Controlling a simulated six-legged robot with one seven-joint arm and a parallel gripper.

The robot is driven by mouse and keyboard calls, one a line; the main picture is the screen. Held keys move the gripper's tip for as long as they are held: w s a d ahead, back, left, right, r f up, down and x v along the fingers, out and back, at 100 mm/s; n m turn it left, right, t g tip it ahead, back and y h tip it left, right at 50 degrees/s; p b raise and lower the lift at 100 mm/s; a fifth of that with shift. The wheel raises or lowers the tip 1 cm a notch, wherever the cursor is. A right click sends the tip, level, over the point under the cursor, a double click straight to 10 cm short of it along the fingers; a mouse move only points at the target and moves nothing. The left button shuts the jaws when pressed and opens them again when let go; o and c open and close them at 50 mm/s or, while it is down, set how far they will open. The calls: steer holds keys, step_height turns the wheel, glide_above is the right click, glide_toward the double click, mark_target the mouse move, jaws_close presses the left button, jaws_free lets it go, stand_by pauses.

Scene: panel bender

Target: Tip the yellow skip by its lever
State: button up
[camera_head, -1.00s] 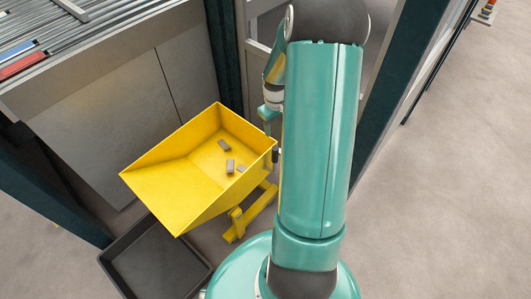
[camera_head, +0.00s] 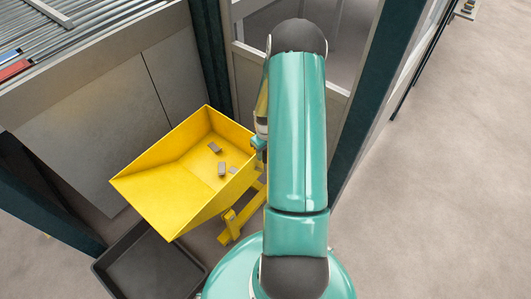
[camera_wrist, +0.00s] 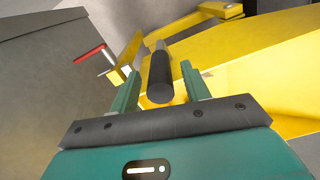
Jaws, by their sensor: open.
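The yellow skip (camera_head: 180,185) sits on a yellow stand and holds several small grey blocks (camera_head: 221,168). Its yellow side also shows in the wrist view (camera_wrist: 245,75). The lever (camera_wrist: 160,76) has a dark cylindrical grip, with its end toward the wrist camera. My gripper (camera_wrist: 160,80) is open, with one green finger on each side of the lever grip. Small gaps show between the grip and both fingers. In the head view my arm hides the lever and most of the gripper.
A dark, empty tray (camera_head: 150,268) lies on the floor below the skip's front lip. Grey panels (camera_head: 95,140) stand behind, with dark posts (camera_head: 211,60) beside them. A red-handled part (camera_wrist: 90,53) shows left of the lever. Open floor (camera_head: 440,190) lies to the right.

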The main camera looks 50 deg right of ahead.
steer(key=shift+f, duration=0.65)
jaws_close()
steer(key=shift+w+r, duration=0.1)
